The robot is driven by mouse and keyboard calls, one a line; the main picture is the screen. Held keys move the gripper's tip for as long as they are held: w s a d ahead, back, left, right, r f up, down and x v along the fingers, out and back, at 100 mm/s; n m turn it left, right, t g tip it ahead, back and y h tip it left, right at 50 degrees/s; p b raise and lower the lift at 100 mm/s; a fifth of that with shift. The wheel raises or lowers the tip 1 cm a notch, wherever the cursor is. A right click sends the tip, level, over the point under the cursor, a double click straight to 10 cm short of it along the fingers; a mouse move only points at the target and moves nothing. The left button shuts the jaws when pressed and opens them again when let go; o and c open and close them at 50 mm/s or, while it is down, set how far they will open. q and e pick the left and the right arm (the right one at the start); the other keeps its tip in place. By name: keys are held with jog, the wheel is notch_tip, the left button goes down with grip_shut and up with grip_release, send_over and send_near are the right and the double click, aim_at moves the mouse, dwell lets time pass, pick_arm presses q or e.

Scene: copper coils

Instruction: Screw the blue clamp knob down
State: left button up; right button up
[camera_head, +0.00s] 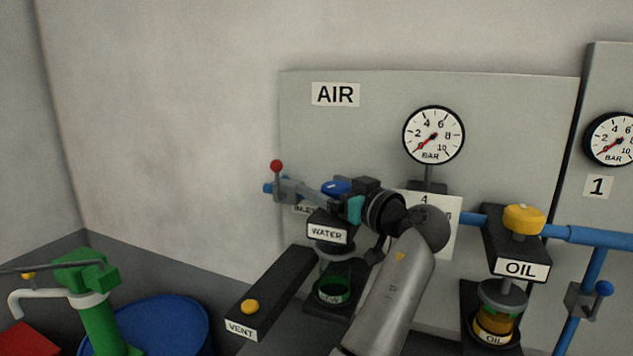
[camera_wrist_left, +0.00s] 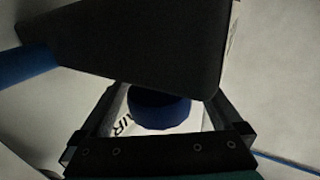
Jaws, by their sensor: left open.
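The blue clamp knob (camera_head: 336,187) sits on top of the unit labelled WATER (camera_head: 327,233), partly hidden by my left gripper. In the left wrist view the blue knob (camera_wrist_left: 160,110) shows between the two fingers. My left gripper (camera_head: 345,192) is at the knob, coming in from its right side in the head view. Its jaws (camera_wrist_left: 165,95) are open, one finger on either side of the knob in the wrist view. I cannot tell whether either finger touches it. My right gripper is in neither view.
A red-tipped lever (camera_head: 277,167) stands left of the knob. A dark block with a yellow VENT button (camera_head: 250,306) juts out below. The OIL unit with its yellow knob (camera_head: 524,219) is at the right. A pressure gauge (camera_head: 433,135) is above. A blue drum (camera_head: 165,320) stands lower left.

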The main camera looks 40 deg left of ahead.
pick_arm(q)
jog(key=shift+c, duration=0.2)
jog(key=c, duration=1.3)
